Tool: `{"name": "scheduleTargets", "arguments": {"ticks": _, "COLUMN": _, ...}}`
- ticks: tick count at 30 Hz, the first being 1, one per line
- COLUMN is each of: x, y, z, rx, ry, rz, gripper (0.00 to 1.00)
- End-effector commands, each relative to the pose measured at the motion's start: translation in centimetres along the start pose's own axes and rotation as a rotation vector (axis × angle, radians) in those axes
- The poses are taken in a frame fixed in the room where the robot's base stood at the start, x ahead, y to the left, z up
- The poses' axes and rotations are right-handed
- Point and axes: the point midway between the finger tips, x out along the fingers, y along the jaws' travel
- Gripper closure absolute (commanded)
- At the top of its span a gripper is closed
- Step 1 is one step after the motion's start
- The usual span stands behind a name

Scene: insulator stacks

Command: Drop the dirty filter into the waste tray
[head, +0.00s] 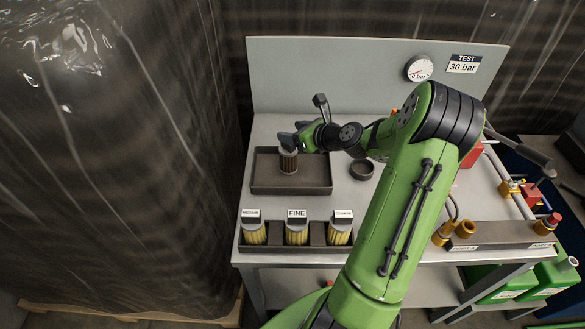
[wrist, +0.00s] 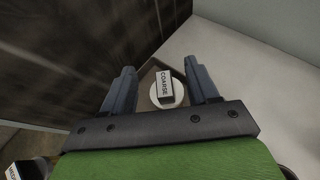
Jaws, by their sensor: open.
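The dirty filter (head: 288,164) is a dark brown, pleated cylinder, upright over the floor of the dark waste tray (head: 318,190). I cannot tell for sure whether its base touches the floor. In the wrist view its pale round top with a COARSE label (wrist: 166,87) shows between my fingers. My gripper (head: 290,143) is open at the top of the filter, one finger on each side; in the wrist view the gripper (wrist: 159,72) shows a gap beside the filter. The waste tray shows around the filter in the wrist view (wrist: 144,98).
A dark rack (head: 275,249) at the front holds yellow filters labelled MEDIUM (head: 255,234), FINE (head: 297,234) and COARSE (head: 340,234). A dark round ring (head: 362,169) lies right of the tray. A gauge (head: 419,68) is on the back panel. Pipes and brass fittings stand at the right.

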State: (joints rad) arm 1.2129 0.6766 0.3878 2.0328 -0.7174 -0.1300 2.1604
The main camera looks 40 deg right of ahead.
Motion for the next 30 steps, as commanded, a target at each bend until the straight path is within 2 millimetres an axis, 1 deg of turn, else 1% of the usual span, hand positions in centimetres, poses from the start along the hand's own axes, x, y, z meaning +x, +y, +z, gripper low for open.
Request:
{"name": "scheduleTargets", "arguments": {"ticks": 1, "x": -1.7, "y": -0.2, "z": 0.2, "rx": 0.002, "ry": 0.002, "rz": -0.006, "gripper": 0.41}}
{"name": "scheduleTargets", "arguments": {"ticks": 6, "x": -6.6, "y": -0.1, "z": 0.3, "rx": 0.002, "ry": 0.001, "rz": -0.006, "gripper": 0.41}}
{"name": "scheduleTargets", "arguments": {"ticks": 9, "x": -9.3, "y": -0.1, "z": 0.3, "rx": 0.002, "ry": 0.000, "rz": -0.005, "gripper": 0.41}}
{"name": "scheduleTargets", "arguments": {"ticks": 13, "x": -11.8, "y": -0.1, "z": 0.3, "rx": 0.001, "ry": 0.000, "rz": -0.002, "gripper": 0.41}}
{"name": "scheduleTargets", "arguments": {"ticks": 15, "x": -12.6, "y": -0.1, "z": 0.3, "rx": 0.000, "ry": -0.002, "rz": -0.002, "gripper": 0.41}}
{"name": "scheduleTargets", "arguments": {"ticks": 18, "x": -13.0, "y": 0.0, "z": 0.2, "rx": -0.001, "ry": -0.002, "rz": 0.001, "gripper": 0.41}}
{"name": "scheduleTargets", "arguments": {"ticks": 30, "x": -13.0, "y": 0.0, "z": 0.1, "rx": -0.001, "ry": -0.002, "rz": 0.001, "gripper": 0.41}}
